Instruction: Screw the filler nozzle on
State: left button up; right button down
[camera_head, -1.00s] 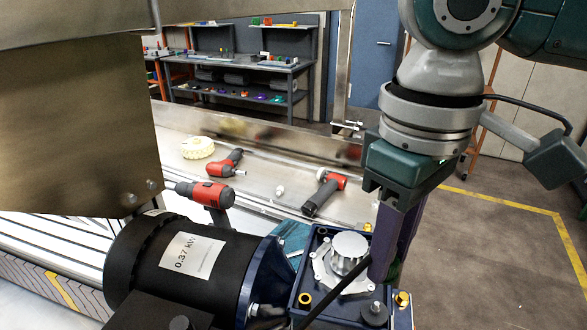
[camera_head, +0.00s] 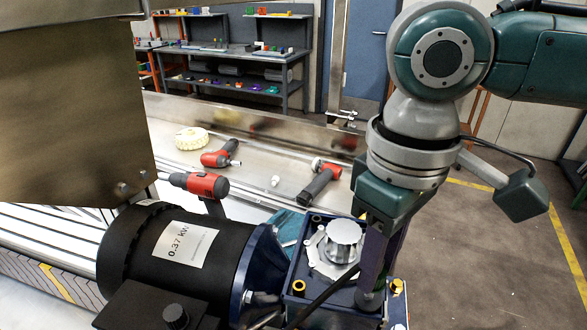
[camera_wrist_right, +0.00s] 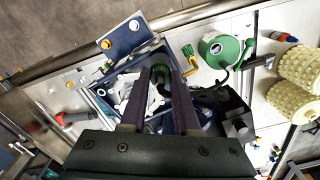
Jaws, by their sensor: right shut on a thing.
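My right gripper (camera_head: 374,280) comes down from above onto the near right corner of the blue gearbox housing (camera_head: 296,282). Its two purple-dark fingers are shut on a dark green part (camera_wrist_right: 160,84), apparently the filler nozzle, seen between them in the right wrist view. In the head view the fingers hide that part. A dark round knob (camera_head: 370,298) shows right at the fingertips; I cannot tell whether they touch. A silver round cap (camera_head: 343,238) sits on the housing left of the fingers. I cannot tell whether the nozzle meets its hole. My left gripper is out of view.
A black motor (camera_head: 172,262) marked 0.37 kW adjoins the housing on the left. Red power tools (camera_head: 218,157) and a cream gear (camera_head: 190,138) lie on the metal table behind. A brass fitting (camera_head: 397,287) is close right of the fingers. Open floor lies to the right.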

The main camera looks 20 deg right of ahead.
jog(key=shift+f, duration=0.25)
jog(key=shift+r, duration=0.1)
jog(key=shift+p, duration=0.45)
dwell(0.4)
jog(key=shift+p, duration=0.6)
